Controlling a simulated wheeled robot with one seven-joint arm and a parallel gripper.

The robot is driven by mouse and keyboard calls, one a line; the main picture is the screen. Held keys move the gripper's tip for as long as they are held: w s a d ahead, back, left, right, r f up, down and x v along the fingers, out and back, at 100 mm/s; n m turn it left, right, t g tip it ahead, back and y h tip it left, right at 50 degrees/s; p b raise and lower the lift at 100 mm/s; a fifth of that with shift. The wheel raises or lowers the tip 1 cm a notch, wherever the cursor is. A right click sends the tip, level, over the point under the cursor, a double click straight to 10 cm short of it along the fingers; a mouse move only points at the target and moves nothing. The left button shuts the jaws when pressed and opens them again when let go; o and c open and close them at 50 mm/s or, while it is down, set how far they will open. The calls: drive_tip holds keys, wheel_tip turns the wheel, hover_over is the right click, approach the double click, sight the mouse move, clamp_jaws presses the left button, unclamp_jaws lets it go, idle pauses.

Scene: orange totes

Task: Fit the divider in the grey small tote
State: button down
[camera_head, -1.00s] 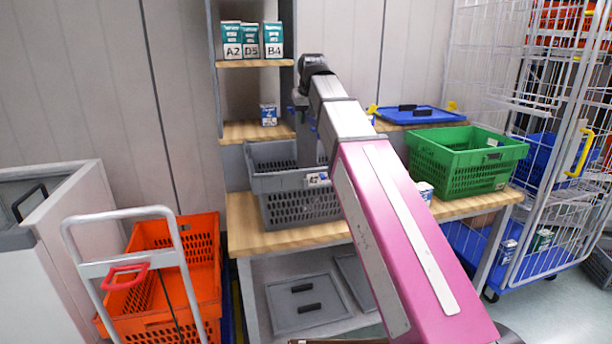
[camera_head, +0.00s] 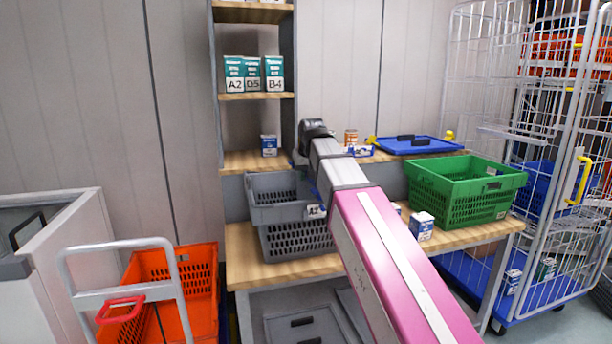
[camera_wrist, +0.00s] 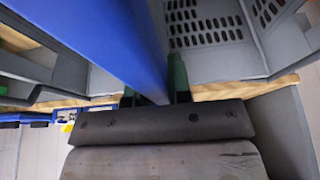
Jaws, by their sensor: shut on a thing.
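The grey small tote (camera_head: 285,214) stands on the wooden bench left of my arm, with perforated lower walls and a label at its front right. Its perforated inside and a wall (camera_wrist: 235,60) also show in the wrist view. My gripper (camera_wrist: 153,90) is shut on the blue divider (camera_wrist: 100,32), a flat panel running from the fingers to the upper left. In the wrist view the divider overlaps the tote; I cannot tell whether it touches it. In the head view my wrist is at the tote's right end, and the fingers and most of the divider are hidden.
A green crate (camera_head: 465,190) stands on the bench at right, with a small box (camera_head: 421,226) beside it. A blue lid (camera_head: 415,146) lies behind. Shelves with labelled boxes (camera_head: 253,74) rise behind the tote. A wire cage trolley is at right; an orange tote (camera_head: 175,290) is at left.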

drive_tip(key=shift+f, duration=0.55)
drive_tip(key=c, duration=1.1)
unclamp_jaws()
drive_tip(key=shift+o, duration=0.2)
drive_tip(key=shift+r, duration=0.5)
drive_tip(key=v, duration=1.2)
drive_tip(key=shift+r, duration=0.1)
